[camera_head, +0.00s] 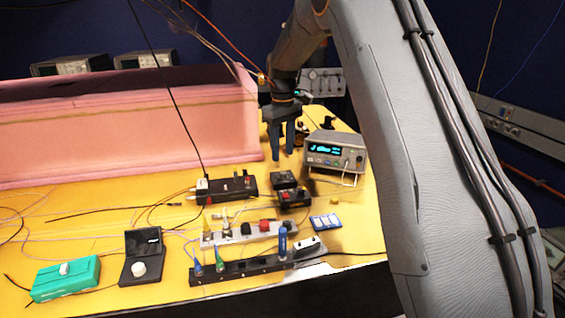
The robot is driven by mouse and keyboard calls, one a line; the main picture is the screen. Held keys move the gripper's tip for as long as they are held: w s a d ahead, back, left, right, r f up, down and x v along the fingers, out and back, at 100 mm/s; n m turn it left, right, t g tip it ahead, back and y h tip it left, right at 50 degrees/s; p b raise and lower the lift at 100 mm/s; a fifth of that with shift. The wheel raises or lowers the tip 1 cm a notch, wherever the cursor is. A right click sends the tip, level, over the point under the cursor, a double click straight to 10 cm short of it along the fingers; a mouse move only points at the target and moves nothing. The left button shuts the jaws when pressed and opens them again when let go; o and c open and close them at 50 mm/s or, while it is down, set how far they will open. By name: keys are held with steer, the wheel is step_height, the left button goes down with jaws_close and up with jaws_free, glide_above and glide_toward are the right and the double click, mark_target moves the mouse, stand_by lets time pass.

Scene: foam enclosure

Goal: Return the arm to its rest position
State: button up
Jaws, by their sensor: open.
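My arm (385,140) rises large along the right side and bends over at the top of the head view. Its far end hangs down over the back right part of the yellow table. My gripper (282,155) points downward between the pink foam and the bench instrument. Its two dark fingers are apart, with nothing seen between them. From this view I cannot tell how high the fingertips are above the table.
Pink foam (130,140) stands along the back left. A bench instrument (335,152) is right of the gripper. Black boxes (284,180), a white power strip (245,233), a black power strip (240,268) and a teal box (66,279) occupy the yellow table (345,260). Cables lie among them.

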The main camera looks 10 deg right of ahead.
steer(key=shift+r, duration=0.45)
